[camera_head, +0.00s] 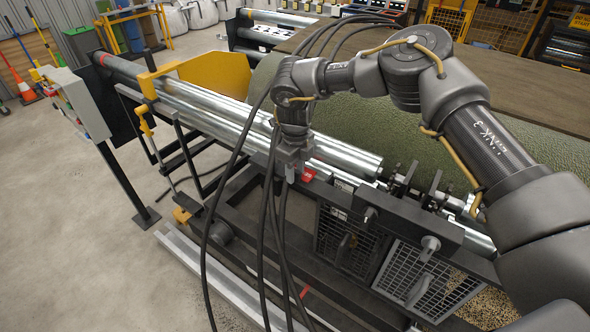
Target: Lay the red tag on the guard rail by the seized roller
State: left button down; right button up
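My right arm reaches in from the right, and its gripper (290,174) points down over the dark guard rail (406,211) at the front of the machine. The red tag (309,175) shows just right of the fingertips, at the rail beside the silver rollers (338,154). The fingers are small and partly crossed by hanging black cables, so I cannot tell whether they are open or touch the tag. I also cannot tell whether the tag rests on the rail. No mark shows which roller is seized. My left gripper is out of view.
Black cables hang from my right arm across the frame. A grey control box (78,103) stands on a post at left. Mesh guards (428,283) sit below the rail. A green turf roll (400,150) lies behind. The concrete floor (60,240) at left is clear.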

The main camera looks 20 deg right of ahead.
notch_tip(320, 180, up, 12)
jog(key=b, duration=0.3)
jog(key=shift+r, duration=0.2)
